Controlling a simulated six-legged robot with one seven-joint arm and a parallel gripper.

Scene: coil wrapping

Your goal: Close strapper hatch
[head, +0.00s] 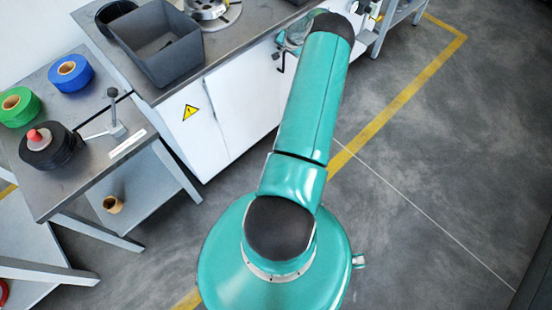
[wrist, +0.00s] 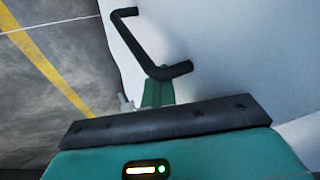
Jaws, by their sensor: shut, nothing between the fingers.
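The strapper's white cabinet front (head: 240,95) stands under a grey top in the head view. A white panel (wrist: 240,60), which looks like the hatch, fills the right of the wrist view, its edge running down against the floor. A black bent handle (wrist: 150,45) is on this panel; a small dark handle (head: 281,62) also shows beside my arm in the head view. My gripper (wrist: 158,92) is shut and empty, its green fingertips just below the handle's near end. I cannot tell whether they touch it. How far the hatch stands open is unclear.
A dark grey bin (head: 160,50) sits on the cabinet top. A side table (head: 90,165) at left holds blue, green and black tape rolls and a lever. Open grey floor (head: 440,150) with a yellow line lies to the right.

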